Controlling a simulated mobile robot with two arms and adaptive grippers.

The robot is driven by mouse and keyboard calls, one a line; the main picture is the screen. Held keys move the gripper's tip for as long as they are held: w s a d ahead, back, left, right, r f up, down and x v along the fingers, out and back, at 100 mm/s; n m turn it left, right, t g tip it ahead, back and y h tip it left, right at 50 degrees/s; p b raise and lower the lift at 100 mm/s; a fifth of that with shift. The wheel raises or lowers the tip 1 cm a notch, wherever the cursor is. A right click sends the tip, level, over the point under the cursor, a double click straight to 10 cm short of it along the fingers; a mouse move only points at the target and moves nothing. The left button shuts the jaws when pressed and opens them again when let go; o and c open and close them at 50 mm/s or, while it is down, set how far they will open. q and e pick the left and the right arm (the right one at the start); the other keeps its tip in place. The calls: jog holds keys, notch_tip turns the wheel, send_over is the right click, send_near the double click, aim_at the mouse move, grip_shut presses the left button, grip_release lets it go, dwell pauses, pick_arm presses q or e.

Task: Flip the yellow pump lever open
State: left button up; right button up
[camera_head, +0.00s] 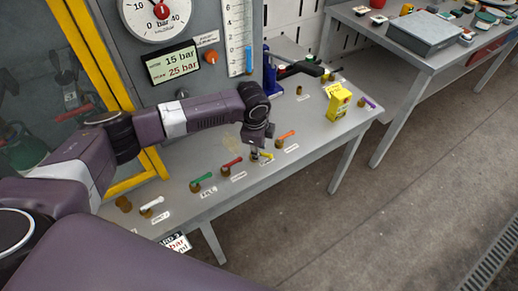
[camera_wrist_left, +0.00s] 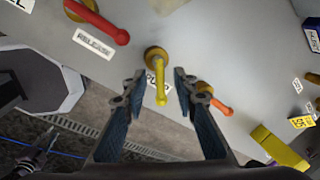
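The yellow pump lever (camera_head: 267,156) lies on the grey bench in a row of coloured levers. In the left wrist view the yellow lever (camera_wrist_left: 159,84) has a round brass-coloured base, and its handle points down between my fingers. My left gripper (camera_head: 255,154) is low over the bench, right at the yellow lever. In the left wrist view the left gripper (camera_wrist_left: 159,82) is open, with one blue-grey finger on each side of the handle and a gap on both sides. A label behind the lever is partly hidden.
The red lever (camera_head: 231,161) and orange lever (camera_head: 286,137) flank the yellow one closely. A green lever (camera_head: 201,180) and a white lever (camera_head: 152,204) lie further left. A yellow box (camera_head: 339,101) stands at the right. A gauge panel (camera_head: 180,60) rises behind the bench.

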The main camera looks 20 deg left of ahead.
pick_arm(q)
grip_shut()
jog(key=shift+s+r+m+p, duration=0.15)
jog(key=shift+s+m+p, duration=0.05)
jog(key=shift+m+p, duration=0.9)
jog(key=m, duration=0.1)
jog(key=m+h+p, duration=0.1)
jog(key=m, duration=0.1)
jog(key=shift+s+a, duration=0.2)
jog(key=shift+s+a+m, duration=0.15)
jog(key=shift+m, duration=1.15)
